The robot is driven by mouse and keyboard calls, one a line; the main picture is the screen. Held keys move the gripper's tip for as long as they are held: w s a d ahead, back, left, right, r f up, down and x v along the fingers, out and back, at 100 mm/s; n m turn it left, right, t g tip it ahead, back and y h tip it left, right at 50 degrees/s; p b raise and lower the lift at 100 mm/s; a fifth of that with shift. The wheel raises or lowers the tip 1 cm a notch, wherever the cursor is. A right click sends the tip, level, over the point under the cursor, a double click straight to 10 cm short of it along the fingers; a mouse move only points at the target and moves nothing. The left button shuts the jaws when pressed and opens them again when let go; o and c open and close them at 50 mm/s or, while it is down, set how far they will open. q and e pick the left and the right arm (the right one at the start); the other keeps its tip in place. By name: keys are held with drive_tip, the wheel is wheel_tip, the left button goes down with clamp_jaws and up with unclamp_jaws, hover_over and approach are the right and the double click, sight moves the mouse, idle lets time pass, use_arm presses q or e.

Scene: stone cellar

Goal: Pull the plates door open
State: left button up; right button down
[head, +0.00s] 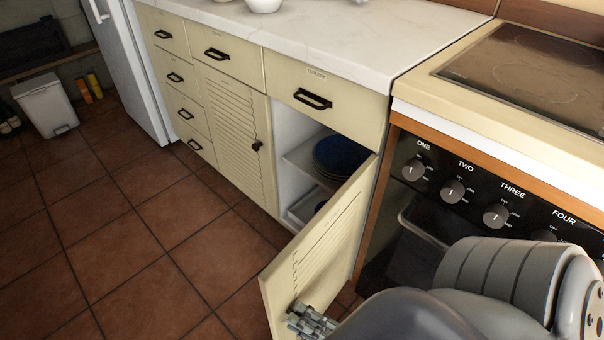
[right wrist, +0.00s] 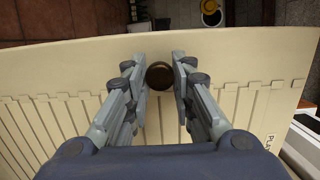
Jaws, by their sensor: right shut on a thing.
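The cream plates door (head: 318,243) stands swung out from its cabinet, wide open, between the closed louvred door and the oven. Behind it, dark blue plates (head: 340,153) sit on a white shelf inside. My right gripper (head: 313,322) is at the door's outer end, low in the head view. In the right wrist view, the same door (right wrist: 60,70) fills the middle, and its round dark knob (right wrist: 160,75) lies between my two fingers, which are shut on it. The knob is hidden in the head view. My left gripper is not in view.
The oven front with its knobs (head: 453,191) and rail is close on the right, beside my right arm. A closed cutlery drawer (head: 315,98) is above the opening. Tiled floor (head: 130,250) is clear on the left. A white bin (head: 47,107) stands far left.

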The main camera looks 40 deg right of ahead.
drive_tip(key=shift+w+d, duration=0.15)
drive_tip(key=shift+d, duration=0.15)
drive_tip(key=c, duration=1.5)
unclamp_jaws()
drive_tip(key=shift+c, duration=0.2)
drive_tip(key=shift+o, duration=1)
drive_tip(key=shift+s, duration=0.2)
drive_tip(key=v, duration=1.1)
drive_tip(key=shift+s+d, duration=0.15)
drive_tip(key=shift+s, duration=0.2)
